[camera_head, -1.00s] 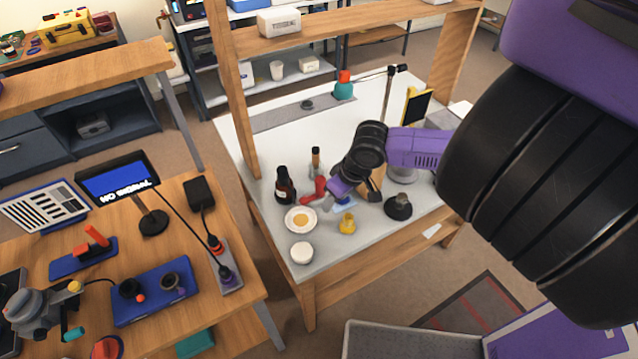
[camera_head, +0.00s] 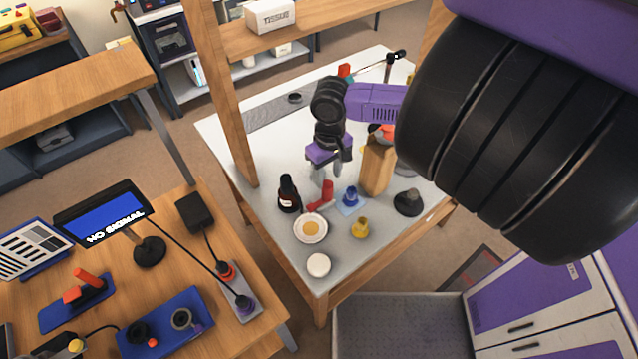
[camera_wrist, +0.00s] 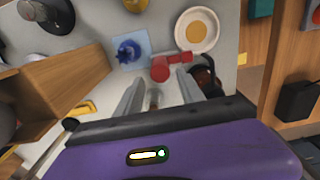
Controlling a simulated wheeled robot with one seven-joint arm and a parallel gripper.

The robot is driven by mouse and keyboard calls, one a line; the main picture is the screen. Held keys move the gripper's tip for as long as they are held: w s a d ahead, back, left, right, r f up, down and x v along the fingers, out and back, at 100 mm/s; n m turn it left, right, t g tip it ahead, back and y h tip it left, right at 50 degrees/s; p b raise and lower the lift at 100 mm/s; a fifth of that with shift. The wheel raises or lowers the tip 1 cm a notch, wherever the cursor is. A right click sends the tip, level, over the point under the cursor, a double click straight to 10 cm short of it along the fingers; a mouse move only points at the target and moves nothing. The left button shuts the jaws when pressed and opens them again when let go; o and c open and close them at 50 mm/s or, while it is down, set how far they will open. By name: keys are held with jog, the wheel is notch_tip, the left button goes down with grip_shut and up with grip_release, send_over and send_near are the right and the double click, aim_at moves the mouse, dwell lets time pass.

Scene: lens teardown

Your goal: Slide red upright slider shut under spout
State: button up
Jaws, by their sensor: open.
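A red piece (camera_head: 325,194) with an upright round part and a low arm stands on the white table; it also shows in the wrist view (camera_wrist: 161,69). I cannot tell whether it is the slider, and no spout is clearly visible. Another red upright part (camera_head: 91,279) stands on a blue base on the left desk.
A wooden post (camera_head: 231,110) rises at the table's left. The front corner has some free room.

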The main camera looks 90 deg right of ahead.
aim_at(327, 190)
notch_tip(327, 190, down, 8)
jog(key=shift+r+p, duration=0.2)
jog(key=shift+p, duration=0.15)
jog(key=shift+c, duration=0.3)
grip_shut()
dwell(1.2)
